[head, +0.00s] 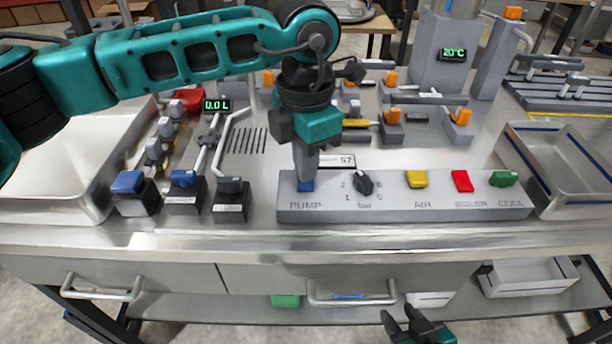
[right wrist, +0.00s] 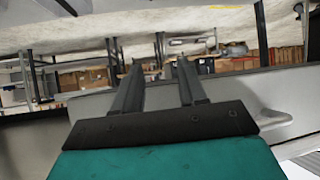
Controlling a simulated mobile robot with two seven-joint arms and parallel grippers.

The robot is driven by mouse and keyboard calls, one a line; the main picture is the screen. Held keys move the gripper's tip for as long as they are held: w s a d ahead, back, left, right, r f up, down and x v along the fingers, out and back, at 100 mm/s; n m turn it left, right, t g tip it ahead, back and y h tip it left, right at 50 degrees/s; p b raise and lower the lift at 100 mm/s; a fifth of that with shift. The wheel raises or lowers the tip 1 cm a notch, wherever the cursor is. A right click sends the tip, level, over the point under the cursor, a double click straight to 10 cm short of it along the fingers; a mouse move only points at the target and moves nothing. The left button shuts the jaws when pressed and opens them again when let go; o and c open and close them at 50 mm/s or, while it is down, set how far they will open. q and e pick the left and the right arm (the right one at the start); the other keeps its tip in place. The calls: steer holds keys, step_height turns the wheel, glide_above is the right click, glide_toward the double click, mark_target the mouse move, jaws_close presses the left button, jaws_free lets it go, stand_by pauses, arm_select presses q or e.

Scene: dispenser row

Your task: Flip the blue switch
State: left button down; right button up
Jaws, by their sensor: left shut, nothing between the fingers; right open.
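A grey control panel (head: 395,208) stands at the front of the steel bench. Its blue switch (head: 306,186) is at the left end, above the word PUMP. My left gripper (head: 305,177) is shut and empty, pointing straight down with its fingertips at the blue switch. The fingers hide part of the switch, so I cannot tell whether they touch it or which way it is set. My right gripper (head: 418,322) is open and empty, low in front of the bench. Its two spread fingers also show in the right wrist view (right wrist: 158,82).
The panel also has a black knob (head: 363,183), a yellow switch (head: 416,179), a red switch (head: 462,181) and a green switch (head: 503,179). Blue-topped valves (head: 128,183) stand left of the panel. A steel tray (head: 570,170) sits at the right. A drawer handle (head: 350,296) sticks out below.

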mark_target(306, 185)
arm_select(q)
steer(key=shift+f+b, duration=0.9)
steer(key=shift+f, duration=0.2)
stand_by(0.6)
steer(key=shift+r, duration=0.15)
steer(key=shift+r+p, duration=1.8)
steer(key=shift+r, duration=1.65)
